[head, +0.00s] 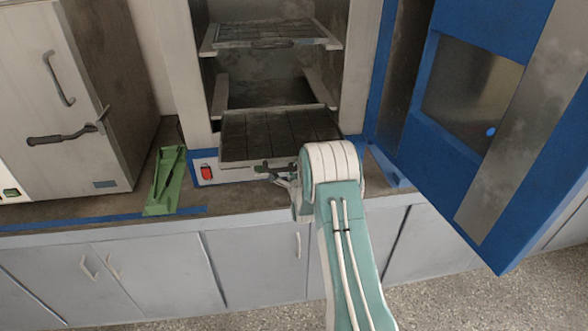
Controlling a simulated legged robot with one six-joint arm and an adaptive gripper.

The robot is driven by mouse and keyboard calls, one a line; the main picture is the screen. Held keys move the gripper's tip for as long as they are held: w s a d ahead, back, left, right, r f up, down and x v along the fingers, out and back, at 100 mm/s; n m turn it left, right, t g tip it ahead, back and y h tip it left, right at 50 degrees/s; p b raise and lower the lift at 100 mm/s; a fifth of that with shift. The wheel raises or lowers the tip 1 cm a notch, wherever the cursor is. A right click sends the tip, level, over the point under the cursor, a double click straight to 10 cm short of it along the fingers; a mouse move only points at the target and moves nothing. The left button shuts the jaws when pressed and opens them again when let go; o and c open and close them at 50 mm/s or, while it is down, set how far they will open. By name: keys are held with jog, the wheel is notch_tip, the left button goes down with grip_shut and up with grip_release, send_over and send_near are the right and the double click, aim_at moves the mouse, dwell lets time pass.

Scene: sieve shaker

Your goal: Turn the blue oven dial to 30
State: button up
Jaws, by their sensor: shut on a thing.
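The blue oven (194,155) stands at the back of the counter with its blue door (405,140) swung wide open to the right. Its low front panel (235,175) carries a red switch (206,172) at the left end. My gripper (277,172) is at this panel, right of the switch and below the lower shelf's front edge. It is shut on what appears to be the oven dial. The dial's face and its markings are hidden behind the gripper and my arm, so its setting cannot be read.
Inside the oven are an upper rack (268,33) and a lower dark shelf (262,140). A green stand (165,182) is left of the oven. A pale cabinet oven (75,110) with handles stands further left. The counter's front strip (100,225) is mostly clear.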

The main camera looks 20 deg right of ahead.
jog(key=shift+a+f+n, duration=0.1)
jog(key=shift+f+n, duration=0.05)
jog(key=shift+n, duration=0.35)
jog(key=n, duration=0.5)
jog(key=shift+n, duration=0.3)
jog(key=n, duration=0.6)
jog(key=shift+f+n, duration=0.1)
jog(key=shift+n, duration=0.2)
dwell(0.4)
jog(key=o, duration=1.2)
jog(key=shift+f, duration=0.1)
jog(key=shift+c, duration=0.2)
jog(key=shift+r, duration=0.2)
